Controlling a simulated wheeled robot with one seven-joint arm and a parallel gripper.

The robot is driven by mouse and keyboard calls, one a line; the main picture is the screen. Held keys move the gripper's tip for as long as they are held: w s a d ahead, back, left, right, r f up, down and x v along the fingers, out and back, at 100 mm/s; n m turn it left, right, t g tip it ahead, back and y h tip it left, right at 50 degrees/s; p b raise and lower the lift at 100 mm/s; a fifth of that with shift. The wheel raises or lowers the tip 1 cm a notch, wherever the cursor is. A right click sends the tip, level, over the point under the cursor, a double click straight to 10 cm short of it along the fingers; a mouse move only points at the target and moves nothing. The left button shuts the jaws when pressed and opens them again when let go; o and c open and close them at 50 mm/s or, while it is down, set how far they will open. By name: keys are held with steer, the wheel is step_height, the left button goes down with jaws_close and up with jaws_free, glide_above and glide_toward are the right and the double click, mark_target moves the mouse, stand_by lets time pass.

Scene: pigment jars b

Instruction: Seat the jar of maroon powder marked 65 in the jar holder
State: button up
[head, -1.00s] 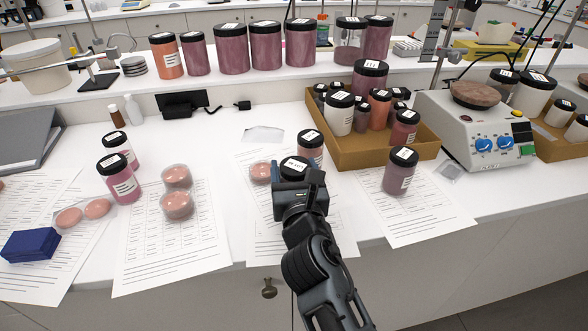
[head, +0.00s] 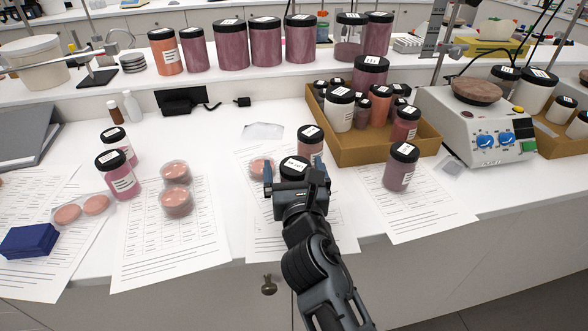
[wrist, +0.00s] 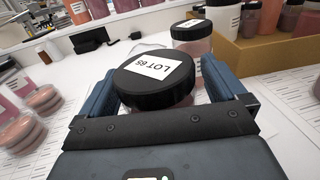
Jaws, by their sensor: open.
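The jar marked LOT 65 (wrist: 155,82) shows its black lid and white label large between my fingers in the wrist view; its lid also shows in the head view (head: 294,168). My gripper (head: 296,174) is open, with one finger on each side of this jar. In the wrist view (wrist: 172,95) gaps show beside the lid. The jar's body and base are mostly hidden by its lid and my gripper, so its powder colour and what it stands on cannot be told. I cannot make out a jar holder; it may be hidden beneath the jar.
Another black-lidded jar (head: 311,145) stands just behind. A cardboard tray of jars (head: 375,155) is at the back right, with a single jar (head: 400,170) in front of it. Two pink jars (head: 120,178) stand left. Clear dishes (head: 176,203) lie on paper sheets.

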steer(key=shift+v, duration=3.95)
